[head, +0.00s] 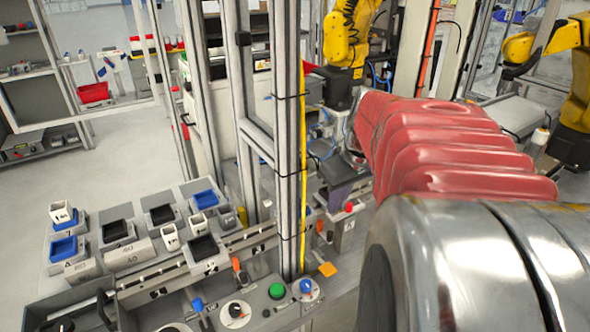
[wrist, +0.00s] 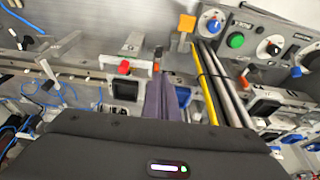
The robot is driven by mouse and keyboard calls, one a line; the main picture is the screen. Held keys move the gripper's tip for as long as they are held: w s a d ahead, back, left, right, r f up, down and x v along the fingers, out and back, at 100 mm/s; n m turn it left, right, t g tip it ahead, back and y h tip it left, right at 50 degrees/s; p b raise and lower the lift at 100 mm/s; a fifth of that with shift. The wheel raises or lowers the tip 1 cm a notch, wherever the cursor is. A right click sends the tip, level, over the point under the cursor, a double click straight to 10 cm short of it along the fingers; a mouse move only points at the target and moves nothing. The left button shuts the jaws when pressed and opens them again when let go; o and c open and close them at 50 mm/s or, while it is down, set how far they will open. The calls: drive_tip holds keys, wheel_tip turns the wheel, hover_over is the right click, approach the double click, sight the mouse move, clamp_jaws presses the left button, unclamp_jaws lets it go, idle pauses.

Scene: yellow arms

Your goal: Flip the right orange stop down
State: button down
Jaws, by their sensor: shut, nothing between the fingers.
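The right orange stop (head: 319,227) is a small orange-tipped lever on the rail, just right of the yellow-cabled post in the head view. In the wrist view its orange tip (wrist: 157,51) stands just beyond my fingertips. Its exact tilt is hard to tell. The left orange stop (head: 236,264) sticks up from the rail left of the post; it also shows in the wrist view (wrist: 244,77). My gripper (head: 333,208) is shut and empty, pointing down close to the right stop. In the wrist view the fingers (wrist: 166,78) look together; contact with the stop cannot be told.
A red button (head: 349,207) sits right of the right stop. An orange square (head: 327,268), blue knob (head: 306,286) and green button (head: 277,291) lie in front. The post with the yellow cable (head: 303,170) stands close left. Trays with cups (head: 130,232) fill the left.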

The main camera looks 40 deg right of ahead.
drive_tip(key=v, duration=0.5)
drive_tip(key=shift+r, duration=0.15)
idle(0.3)
